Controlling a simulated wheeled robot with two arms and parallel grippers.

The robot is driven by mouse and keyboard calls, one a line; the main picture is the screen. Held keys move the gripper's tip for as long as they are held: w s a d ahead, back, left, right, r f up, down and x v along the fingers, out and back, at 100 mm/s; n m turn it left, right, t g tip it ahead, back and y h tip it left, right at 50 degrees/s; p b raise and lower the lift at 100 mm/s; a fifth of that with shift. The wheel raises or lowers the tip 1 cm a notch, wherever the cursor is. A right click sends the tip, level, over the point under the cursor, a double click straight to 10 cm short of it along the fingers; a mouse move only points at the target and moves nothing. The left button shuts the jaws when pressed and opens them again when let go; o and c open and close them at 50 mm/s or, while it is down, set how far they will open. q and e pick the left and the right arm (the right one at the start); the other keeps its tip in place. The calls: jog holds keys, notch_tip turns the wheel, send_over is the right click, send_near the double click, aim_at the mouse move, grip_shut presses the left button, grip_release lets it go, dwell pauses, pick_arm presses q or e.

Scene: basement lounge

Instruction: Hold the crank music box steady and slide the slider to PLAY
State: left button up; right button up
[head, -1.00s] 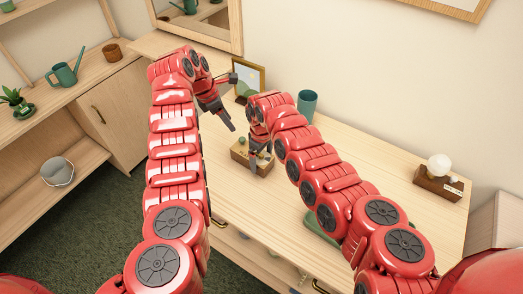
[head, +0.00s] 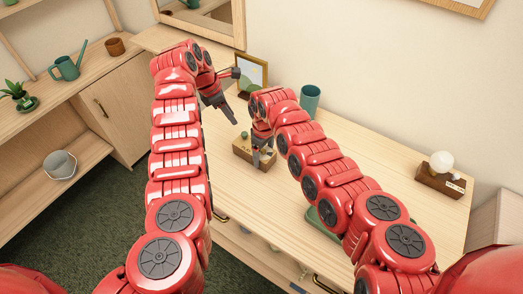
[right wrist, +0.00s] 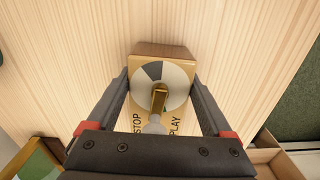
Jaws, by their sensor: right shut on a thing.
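The crank music box (head: 243,154) is a small wooden box on the wooden cabinet top. In the right wrist view the music box (right wrist: 163,51) shows a white disc with a dark sector, a gold bar, and the labels STOP at left and PLAY at right. A pale grey knob (right wrist: 155,125) lies between the labels; its exact slider position is unclear. My right gripper (head: 262,158) is shut on the music box, one finger on each side. My left gripper (head: 233,119) hangs above and behind the box, apart from it; its jaw opening is unclear.
A framed picture (head: 252,72) and a green cup (head: 310,100) stand behind the grippers. A wooden block with a white globe (head: 440,162) stands at the right. A flat green item (head: 317,217) lies partly behind my right arm. Cabinet top right of that arm is mostly clear.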

pick_arm(q)
jog(key=shift+w+a+f+m, duration=0.15)
jog(key=shift+w+a+m, duration=0.05)
jog(key=shift+m, duration=0.2)
jog(key=shift+c, duration=1.1)
jog(key=m, duration=0.2)
jog(key=w+a+m+t, duration=0.1)
jog(key=m, duration=0.1)
jog(key=w+f+m+t, duration=0.1)
jog(key=m, duration=0.1)
jog(key=shift+w+a+m+y, duration=0.1)
jog(key=shift+a+m+y, duration=0.1)
jog(key=shift+m+y, duration=0.2)
grip_shut()
jog(key=shift+s+d+r+m+t+h, duration=0.15)
jog(key=shift+s+d+m+t, duration=0.5)
jog(key=shift+m, duration=2.65)
jog(key=shift+s+d+r+m+t+h, duration=0.1)
jog(key=shift+s+d+m+t+h, duration=0.5)
jog(key=shift+m, duration=2.7)
jog(key=shift+s+d+r+m+t+y, duration=0.15)
jog(key=shift+s+d+m+t, duration=0.55)
jog(key=shift+m, duration=2.6)
jog(key=shift+w+d+f, duration=0.1)
jog(key=shift+w+d, duration=0.2)
jog(key=shift+d, duration=0.1)
